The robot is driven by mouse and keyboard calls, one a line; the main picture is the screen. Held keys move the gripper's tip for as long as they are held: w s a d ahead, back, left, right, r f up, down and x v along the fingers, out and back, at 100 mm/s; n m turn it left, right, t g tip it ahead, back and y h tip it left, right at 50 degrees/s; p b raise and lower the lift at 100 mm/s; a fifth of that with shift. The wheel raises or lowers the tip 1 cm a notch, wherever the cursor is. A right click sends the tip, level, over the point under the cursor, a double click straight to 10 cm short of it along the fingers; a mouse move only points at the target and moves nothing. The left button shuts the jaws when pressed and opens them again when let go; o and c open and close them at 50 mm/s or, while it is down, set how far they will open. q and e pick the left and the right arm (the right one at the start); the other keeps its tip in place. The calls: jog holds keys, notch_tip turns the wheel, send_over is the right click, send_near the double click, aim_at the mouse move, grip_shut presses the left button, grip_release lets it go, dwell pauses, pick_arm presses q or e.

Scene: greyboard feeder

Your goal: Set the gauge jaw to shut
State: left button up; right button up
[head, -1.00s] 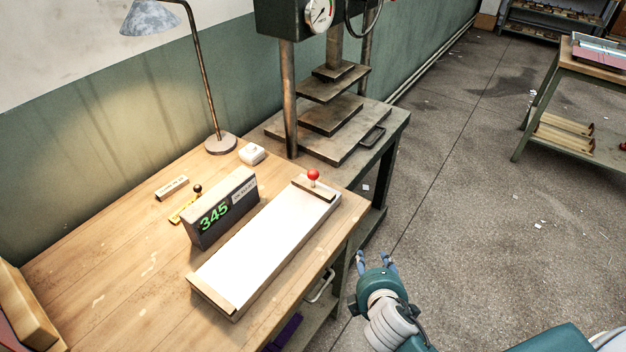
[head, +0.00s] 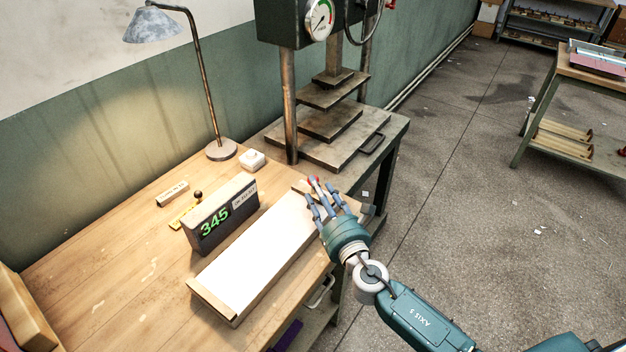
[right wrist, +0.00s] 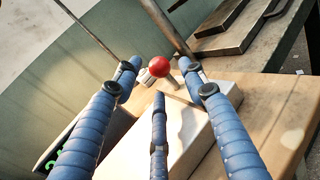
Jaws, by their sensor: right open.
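The gauge (head: 250,262) is a long wooden board with a white bed on the workbench. Its jaw is a wooden crosspiece (head: 300,186) at the far end, carrying a red ball knob (head: 313,180) on a post. The knob is partly covered by my fingers in the head view and clear in the right wrist view (right wrist: 160,67). A dark display (head: 222,212) beside the board reads 345 in green. My right gripper (head: 324,190) is open over the far end, its fingers spread towards the knob. Contact cannot be told. My left gripper is not in view.
A press (head: 322,125) with stacked plates stands behind the board's far end. A lamp (head: 221,149), a small white box (head: 252,160) and a yellow tool (head: 183,217) are on the bench behind the display.

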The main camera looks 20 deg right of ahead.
jog(key=shift+w+a, duration=0.15)
jog(key=shift+w, duration=2.15)
jog(key=shift+c, duration=0.3)
jog(key=shift+s, duration=0.1)
grip_shut()
